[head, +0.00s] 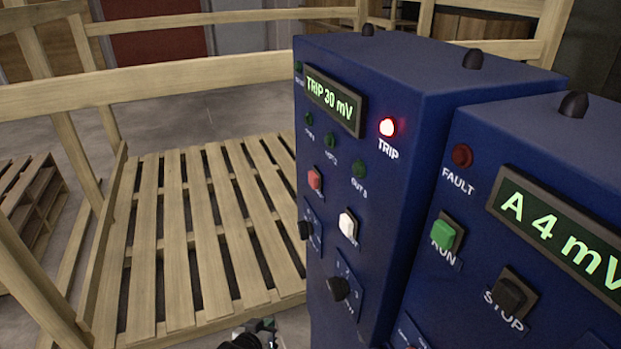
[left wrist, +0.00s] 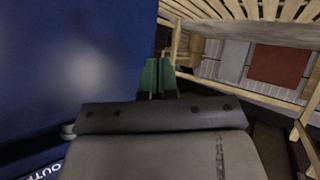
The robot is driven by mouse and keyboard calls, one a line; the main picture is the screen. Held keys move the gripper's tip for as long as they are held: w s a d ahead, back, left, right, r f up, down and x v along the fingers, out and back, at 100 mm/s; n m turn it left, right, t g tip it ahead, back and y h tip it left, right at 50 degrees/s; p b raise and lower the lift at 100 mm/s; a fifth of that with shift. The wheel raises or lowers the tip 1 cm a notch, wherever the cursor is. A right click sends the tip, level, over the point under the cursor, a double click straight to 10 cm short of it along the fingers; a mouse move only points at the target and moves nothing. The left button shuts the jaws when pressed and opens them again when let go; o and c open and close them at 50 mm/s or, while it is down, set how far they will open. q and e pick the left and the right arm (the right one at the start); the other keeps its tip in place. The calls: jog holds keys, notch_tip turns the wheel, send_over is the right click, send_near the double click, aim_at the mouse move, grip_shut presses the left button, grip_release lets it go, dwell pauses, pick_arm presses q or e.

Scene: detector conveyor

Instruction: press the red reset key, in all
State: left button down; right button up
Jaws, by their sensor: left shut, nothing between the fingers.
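The red key (head: 314,178) is on the front of the left blue cabinet (head: 420,90), left of and above a white key (head: 348,224). The cabinet's display (head: 334,100) reads "TRIP 30 mV" and its TRIP lamp (head: 387,127) glows red. My left gripper (head: 266,326) shows at the bottom edge of the head view, below and left of the red key and apart from it. In the left wrist view its green fingers (left wrist: 158,76) are together and empty, beside a blue surface (left wrist: 75,70). The red key is not seen there. My right gripper is not in view.
A second blue cabinet (head: 480,130) stands at right with a green RUN key (head: 446,233), a black STOP key (head: 510,292) and a display (head: 560,230) reading "A 4 mV". A black knob (head: 339,288) sits below the white key. Wooden pallet slats (head: 190,230) lie left.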

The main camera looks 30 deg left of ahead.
aim_at(313, 180)
pick_arm(q)
jog(key=w+a+r+n+t, duration=0.1)
jog(key=w+r+t, duration=0.15)
jog(key=r, duration=0.65)
jog(key=w+a+r+n+t, duration=0.1)
jog(key=w+a+r+t, duration=0.15)
jog(key=r, duration=0.75)
notch_tip(313, 180, up, 21)
jog(key=s+d+t+p, duration=0.1)
jog(key=s+t, duration=0.1)
jog(key=t, duration=0.2)
jog(key=shift+s, duration=0.15)
jog(key=w+d, duration=0.5)
jog(key=w, duration=0.1)
jog(key=shift+w+d, duration=0.4)
jog(key=shift+w+d+p, duration=0.1)
jog(key=shift+p, duration=0.25)
jog(key=shift+w+d, duration=0.15)
jog(key=shift+w, duration=0.05)
